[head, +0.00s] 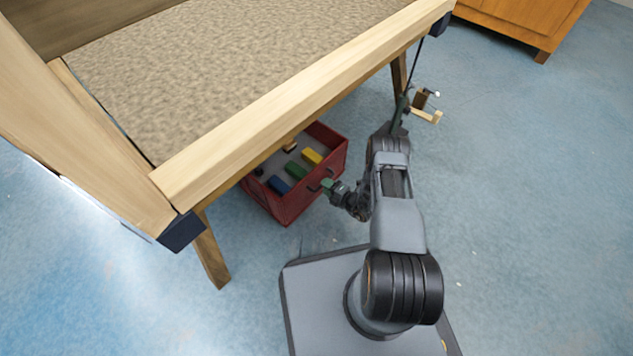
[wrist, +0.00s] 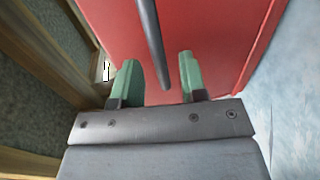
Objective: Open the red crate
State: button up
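The red crate (head: 296,205) sits on the floor, partly beneath the wooden frame, with its near part and open top showing. Its red face (wrist: 215,30) fills much of the wrist view. A dark bar handle (wrist: 150,40) stands out from that face. My gripper (head: 328,186) is at the crate's near side in the head view. In the wrist view my gripper (wrist: 159,72) has its two green fingers apart, one on each side of the handle's end. I see gaps between the handle and both fingers. The crate's far part is hidden by the frame.
The wooden frame (head: 300,92) with its beige top overhangs the crate; a leg (head: 211,255) stands at the left. Blue, green and yellow blocks (head: 312,156) lie in the crate. Small wooden pieces (head: 427,115) lie on the floor at right. Blue floor (head: 530,200) is clear there.

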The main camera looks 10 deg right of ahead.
jog(key=shift+x, duration=1.05)
jog(key=shift+w+a, duration=0.15)
jog(key=shift+a, duration=0.05)
jog(key=shift+c, duration=0.4)
grip_shut()
